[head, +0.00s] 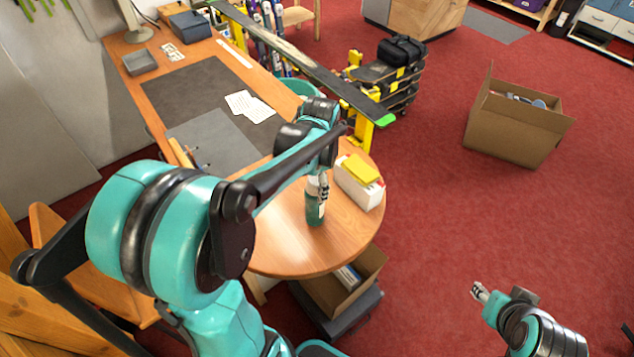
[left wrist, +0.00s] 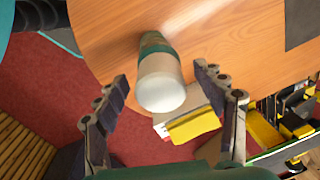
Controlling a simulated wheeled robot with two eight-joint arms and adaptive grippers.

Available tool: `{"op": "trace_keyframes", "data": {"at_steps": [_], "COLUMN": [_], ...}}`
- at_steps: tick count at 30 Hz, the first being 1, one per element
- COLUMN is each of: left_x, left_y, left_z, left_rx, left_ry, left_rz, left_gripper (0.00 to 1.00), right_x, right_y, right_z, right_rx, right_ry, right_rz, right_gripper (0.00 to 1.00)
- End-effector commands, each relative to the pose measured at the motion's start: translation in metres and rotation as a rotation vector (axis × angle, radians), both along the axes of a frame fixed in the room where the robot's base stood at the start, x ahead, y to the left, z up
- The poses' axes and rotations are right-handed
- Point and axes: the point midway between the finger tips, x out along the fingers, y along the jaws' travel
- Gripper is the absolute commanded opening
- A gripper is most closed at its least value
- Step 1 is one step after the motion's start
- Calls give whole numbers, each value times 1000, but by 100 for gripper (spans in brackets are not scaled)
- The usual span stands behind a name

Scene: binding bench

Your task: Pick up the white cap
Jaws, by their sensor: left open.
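The white cap (left wrist: 161,93) is the round top of a teal bottle (left wrist: 153,43), seen from above in the left wrist view. The bottle (head: 314,211) stands upright near the rounded end of the wooden table (head: 290,248) in the head view. My left gripper (left wrist: 166,88) is open, with one finger on each side of the cap and gaps between. In the head view the left gripper (head: 322,187) is at the bottle's top and hides most of the cap. My right gripper (head: 479,292) is low over the red floor, far from the table; its jaw state is unclear.
A white box with a yellow item (head: 360,168) stands right of the bottle, close to it. A dark mat (head: 190,88) and papers (head: 249,105) lie farther back on the table. A cardboard box (head: 345,290) is below the table edge.

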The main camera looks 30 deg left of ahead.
Motion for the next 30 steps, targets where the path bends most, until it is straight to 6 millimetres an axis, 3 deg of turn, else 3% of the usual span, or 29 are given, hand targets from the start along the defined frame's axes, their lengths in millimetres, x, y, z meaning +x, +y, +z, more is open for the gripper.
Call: {"op": "trace_keyframes", "data": {"at_steps": [3, 8, 9, 23, 30], "left_x": [0, 0, 0, 0, 0], "left_y": [0, 0, 0, 0, 0], "left_z": [1, 1, 1, 7, 45], "left_rx": [0, 0, 0, 0, 0], "left_ry": [0, 0, 0, 0, 0], "left_rz": [0, 0, 0, 1, 1], "left_gripper": [70, 35, 33, 30, 30], "right_x": [0, 0, 0, 0, 0], "right_y": [0, 0, 0, 0, 0], "right_z": [0, 0, 0, 2, 10], "right_rx": [0, 0, 0, 0, 0], "right_ry": [0, 0, 0, 0, 0], "right_rz": [0, 0, 0, 0, 0], "right_gripper": [40, 40, 40, 40, 40]}}
